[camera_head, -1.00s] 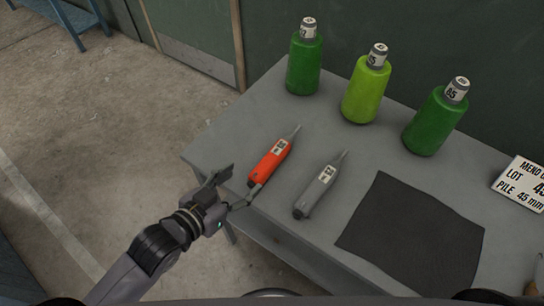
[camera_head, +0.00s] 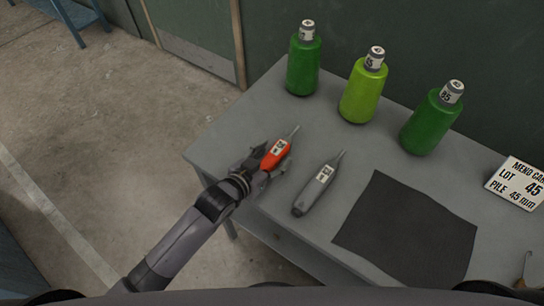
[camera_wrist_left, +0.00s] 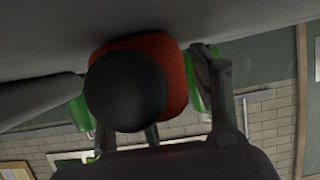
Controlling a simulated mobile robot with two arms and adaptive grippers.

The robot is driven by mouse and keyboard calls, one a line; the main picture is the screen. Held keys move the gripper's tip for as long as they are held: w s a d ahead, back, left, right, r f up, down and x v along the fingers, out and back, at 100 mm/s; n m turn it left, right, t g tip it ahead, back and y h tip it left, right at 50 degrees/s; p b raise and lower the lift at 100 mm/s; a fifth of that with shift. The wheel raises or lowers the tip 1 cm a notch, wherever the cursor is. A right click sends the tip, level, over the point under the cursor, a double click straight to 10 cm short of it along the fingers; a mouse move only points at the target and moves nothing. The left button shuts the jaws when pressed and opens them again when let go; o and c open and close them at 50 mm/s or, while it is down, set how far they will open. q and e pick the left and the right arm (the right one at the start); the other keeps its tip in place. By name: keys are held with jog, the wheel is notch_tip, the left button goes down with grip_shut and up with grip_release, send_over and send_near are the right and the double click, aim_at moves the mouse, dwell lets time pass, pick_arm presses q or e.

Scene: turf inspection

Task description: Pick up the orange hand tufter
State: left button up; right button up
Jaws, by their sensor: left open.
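The orange hand tufter (camera_head: 275,155) lies near the left end of the grey table, its thin tip pointing away to the upper right. My left gripper (camera_head: 272,165) is open around its near end, one finger on each side; the fingers hide part of its body. In the left wrist view the tufter's orange body with a dark round end (camera_wrist_left: 127,90) fills the space in front of the palm, with a finger (camera_wrist_left: 213,85) to its right. A grey hand tufter (camera_head: 318,184) lies just to the right, apart from the gripper. My right gripper is not in view.
The table's left edge is close to my arm.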

pick_arm(q)
jog(key=shift+c, duration=0.2)
grip_shut()
dwell(0.6)
jog(key=shift+w, duration=0.1)
